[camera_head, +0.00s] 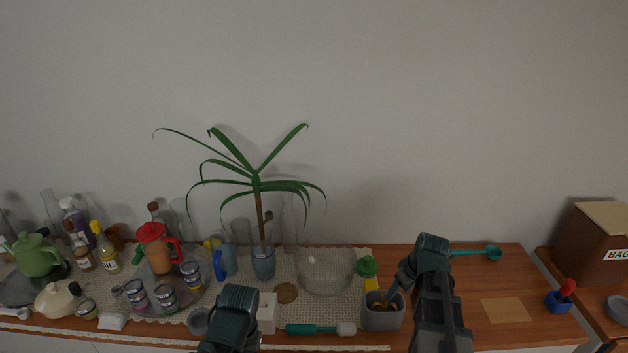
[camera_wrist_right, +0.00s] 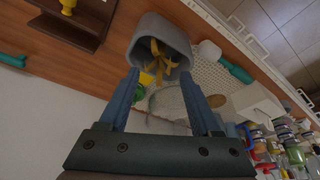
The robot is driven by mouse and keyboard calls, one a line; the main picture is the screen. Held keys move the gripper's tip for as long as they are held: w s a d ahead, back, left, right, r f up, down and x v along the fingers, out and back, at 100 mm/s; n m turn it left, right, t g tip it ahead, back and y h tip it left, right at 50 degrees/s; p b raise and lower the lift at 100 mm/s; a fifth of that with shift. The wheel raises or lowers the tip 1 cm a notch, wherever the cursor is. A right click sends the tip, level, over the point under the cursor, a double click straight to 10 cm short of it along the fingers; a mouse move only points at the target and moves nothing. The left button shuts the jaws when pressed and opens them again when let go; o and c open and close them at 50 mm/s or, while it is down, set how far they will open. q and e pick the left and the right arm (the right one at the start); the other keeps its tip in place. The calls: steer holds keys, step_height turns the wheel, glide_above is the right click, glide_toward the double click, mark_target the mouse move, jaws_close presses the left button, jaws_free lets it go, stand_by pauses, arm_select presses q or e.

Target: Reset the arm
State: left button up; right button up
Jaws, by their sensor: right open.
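My right arm (camera_head: 432,290) reaches in from the bottom right of the head view. My right gripper (camera_head: 394,291) is tilted down at the grey bin (camera_head: 382,321). In the right wrist view the gripper (camera_wrist_right: 160,76) has its two blue fingers spread apart with nothing held between them. The mouth of the grey bin (camera_wrist_right: 143,32) lies just beyond the fingertips, with yellow-brown scraps (camera_wrist_right: 160,58) inside it. My left arm (camera_head: 232,318) shows only as a dark link at the bottom of the head view. Its gripper is out of sight.
A glass bowl (camera_head: 325,271), a green-lidded jar (camera_head: 368,268) and a teal-handled tool (camera_head: 315,329) are near the bin. A potted plant (camera_head: 263,263) stands left of the bowl. A teal spoon (camera_head: 480,252) lies behind the right arm. The wooden counter to the right is mostly clear.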

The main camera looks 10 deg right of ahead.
steer(key=s+a+g, duration=0.1)
steer(key=s+a, duration=0.3)
steer(key=a, duration=0.6)
steer(key=s+a+g+h, duration=0.1)
steer(key=s+a, duration=0.3)
steer(key=a, duration=0.7)
steer(key=s+a+n+g+h, duration=0.1)
steer(key=s+a, duration=0.3)
steer(key=a, duration=0.6)
steer(key=shift+a+f+g, duration=0.3)
steer(key=shift+a+f, duration=0.05)
steer(key=shift+f, duration=0.05)
